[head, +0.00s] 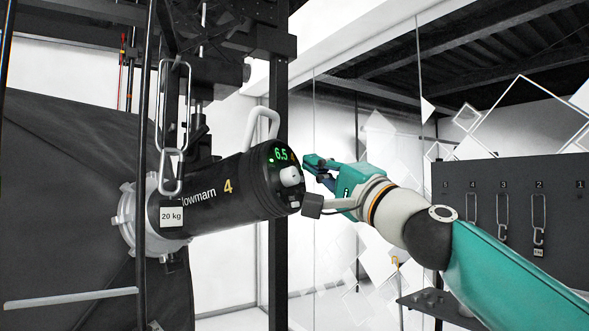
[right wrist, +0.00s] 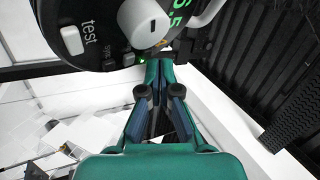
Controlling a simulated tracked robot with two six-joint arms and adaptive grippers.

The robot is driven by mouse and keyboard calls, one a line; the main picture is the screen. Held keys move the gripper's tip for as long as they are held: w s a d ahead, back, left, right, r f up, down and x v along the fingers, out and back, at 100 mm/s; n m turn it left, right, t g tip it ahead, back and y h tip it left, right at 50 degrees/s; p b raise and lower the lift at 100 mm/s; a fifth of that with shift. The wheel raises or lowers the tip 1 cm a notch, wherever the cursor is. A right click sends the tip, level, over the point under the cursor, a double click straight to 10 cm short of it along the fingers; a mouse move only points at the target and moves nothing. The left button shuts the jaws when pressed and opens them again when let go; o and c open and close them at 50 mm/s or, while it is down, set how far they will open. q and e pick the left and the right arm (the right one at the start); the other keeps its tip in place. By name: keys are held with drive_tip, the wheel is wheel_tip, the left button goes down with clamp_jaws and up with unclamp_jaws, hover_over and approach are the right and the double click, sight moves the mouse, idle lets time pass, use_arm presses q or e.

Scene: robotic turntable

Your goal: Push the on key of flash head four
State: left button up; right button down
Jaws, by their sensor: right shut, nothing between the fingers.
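Flash head four (head: 235,190) is a black cylinder marked with a yellow 4, hanging level at left of centre in the head view. Its rear panel (head: 283,165) shows a green 6.5, a white knob (head: 291,176) and small keys. I cannot read which key is the on key. My right gripper (right wrist: 159,68) is shut and empty, its tips close to the panel's edge; contact cannot be told.
A white handle (head: 262,124) rises above the head. A 20 kg tag (head: 172,216) and carabiners hang in front of it, beside dark posts. A dark pegboard (head: 515,200) with numbered hooks stands at right. White lattice panels stand behind my right arm.

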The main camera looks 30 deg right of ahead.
drive_tip(key=shift+w+a+f, duration=0.1)
drive_tip(key=shift+w+a, duration=0.1)
drive_tip(key=shift+w, duration=0.05)
idle(0.3)
drive_tip(key=shift+s+d+r, duration=0.2)
drive_tip(key=shift+s+d, duration=0.25)
drive_tip(key=shift+s, duration=0.25)
drive_tip(key=s+d+r, duration=0.1)
drive_tip(key=s+d, duration=0.2)
drive_tip(key=s, duration=0.2)
drive_tip(key=shift+r, duration=0.3)
idle(0.4)
drive_tip(key=shift+w+d, duration=0.1)
drive_tip(key=shift+d, duration=0.1)
